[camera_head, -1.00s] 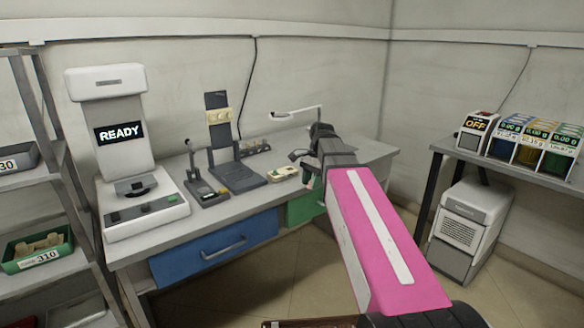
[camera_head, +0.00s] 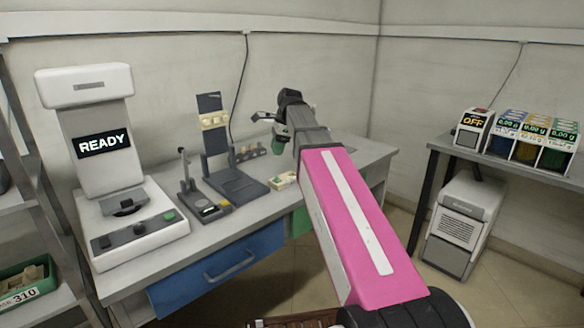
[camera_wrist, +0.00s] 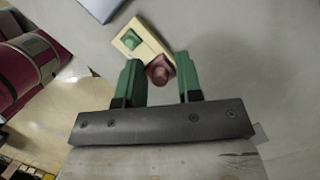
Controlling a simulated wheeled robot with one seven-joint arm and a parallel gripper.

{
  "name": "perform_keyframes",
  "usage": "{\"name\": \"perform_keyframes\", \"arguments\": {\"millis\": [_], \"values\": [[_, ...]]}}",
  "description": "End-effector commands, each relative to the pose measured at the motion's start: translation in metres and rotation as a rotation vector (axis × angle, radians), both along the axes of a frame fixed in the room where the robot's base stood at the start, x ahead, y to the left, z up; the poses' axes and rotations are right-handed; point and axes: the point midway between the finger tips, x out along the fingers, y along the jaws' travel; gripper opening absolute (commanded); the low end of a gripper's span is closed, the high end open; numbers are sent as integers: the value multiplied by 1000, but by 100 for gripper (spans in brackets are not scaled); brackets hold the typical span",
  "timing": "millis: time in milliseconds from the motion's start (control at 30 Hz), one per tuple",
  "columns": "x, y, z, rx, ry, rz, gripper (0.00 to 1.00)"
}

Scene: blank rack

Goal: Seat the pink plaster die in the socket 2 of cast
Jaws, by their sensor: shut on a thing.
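The pink plaster die (camera_wrist: 160,73) is between the green fingertips of my gripper (camera_wrist: 160,80) in the wrist view, and the fingers are shut on it. The cream cast (camera_wrist: 149,44) lies just beyond the fingertips, and the die overlaps its near end in the picture. I cannot tell whether they touch. A green square piece (camera_wrist: 130,39) shows on the cast's other end. The die is too small to make out there, and socket numbers are unreadable.
A white machine reading READY (camera_head: 104,145) stands at the bench's left. A dark stand (camera_head: 235,185), a small device (camera_head: 205,203) and a rack of several pieces (camera_head: 248,153) stand left of the cast. A shelf is at far left. Bare bench (camera_head: 350,155) shows right of my arm.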

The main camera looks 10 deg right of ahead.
Motion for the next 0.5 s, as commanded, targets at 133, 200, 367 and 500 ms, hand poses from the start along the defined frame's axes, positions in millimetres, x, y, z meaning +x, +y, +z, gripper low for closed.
{"name": "perform_keyframes", "arguments": {"millis": [133, 200, 367, 500], "values": [[22, -23, -18, 0, 1, -2, 11], [32, -34, -27, 0, 3, -2, 11], [51, -57, -45, 0, 2, 0, 11], [63, -71, -56, 0, 1, 0, 11]]}}
